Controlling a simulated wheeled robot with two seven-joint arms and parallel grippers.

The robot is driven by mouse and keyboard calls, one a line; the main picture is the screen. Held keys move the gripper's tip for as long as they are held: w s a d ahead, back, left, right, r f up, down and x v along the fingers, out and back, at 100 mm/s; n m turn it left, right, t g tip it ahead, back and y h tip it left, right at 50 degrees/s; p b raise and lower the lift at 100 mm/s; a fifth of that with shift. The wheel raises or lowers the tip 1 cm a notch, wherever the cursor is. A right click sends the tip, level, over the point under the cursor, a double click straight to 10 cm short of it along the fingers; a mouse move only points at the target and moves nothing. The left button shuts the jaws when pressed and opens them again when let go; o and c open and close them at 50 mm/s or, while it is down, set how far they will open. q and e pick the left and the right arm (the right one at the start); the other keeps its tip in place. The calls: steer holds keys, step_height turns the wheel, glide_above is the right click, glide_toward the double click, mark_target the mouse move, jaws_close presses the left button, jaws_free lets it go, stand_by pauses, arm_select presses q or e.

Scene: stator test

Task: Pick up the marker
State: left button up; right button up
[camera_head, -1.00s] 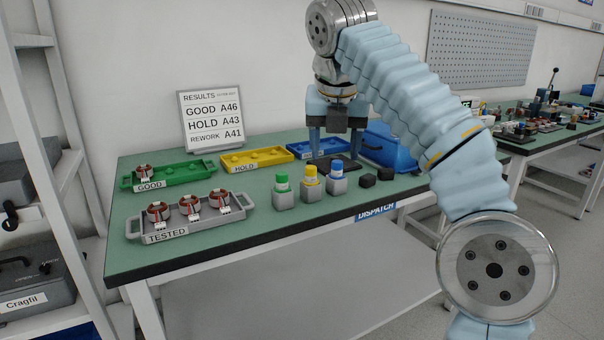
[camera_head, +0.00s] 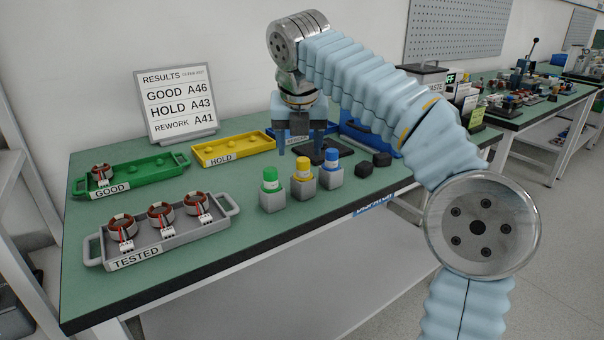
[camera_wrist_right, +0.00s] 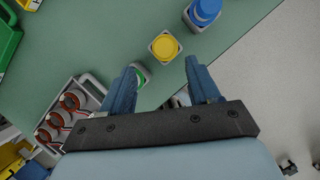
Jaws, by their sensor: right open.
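Three markers stand upright in small grey holders near the front of the green table: a green-capped one (camera_head: 270,180), a yellow-capped one (camera_head: 303,170) and a blue-capped one (camera_head: 331,161). My right gripper (camera_head: 301,150) is open and empty, pointing down above the table, behind the markers in the head view. In the right wrist view, the yellow marker (camera_wrist_right: 164,46) shows beyond the fingertips, the blue marker (camera_wrist_right: 205,11) farther to the right. The green marker (camera_wrist_right: 144,76) is partly hidden by the left finger. My left gripper is out of view.
A grey TESTED tray (camera_head: 165,246) with three wound stators stands left of the markers. Behind are a green GOOD tray (camera_head: 150,177), a yellow HOLD tray (camera_head: 232,148) and a blue bin (camera_head: 372,138). Black blocks (camera_head: 382,159) sit right of the markers. A results sign (camera_head: 177,104) stands behind.

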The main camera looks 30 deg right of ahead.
mark_target(303, 161)
steer(key=shift+d+x, duration=0.2)
steer(key=shift+x, duration=1.35)
steer(key=shift+d+x, duration=0.15)
steer(key=shift+x, duration=1.45)
steer(key=shift+s, duration=0.1)
steer(key=c, duration=1.1)
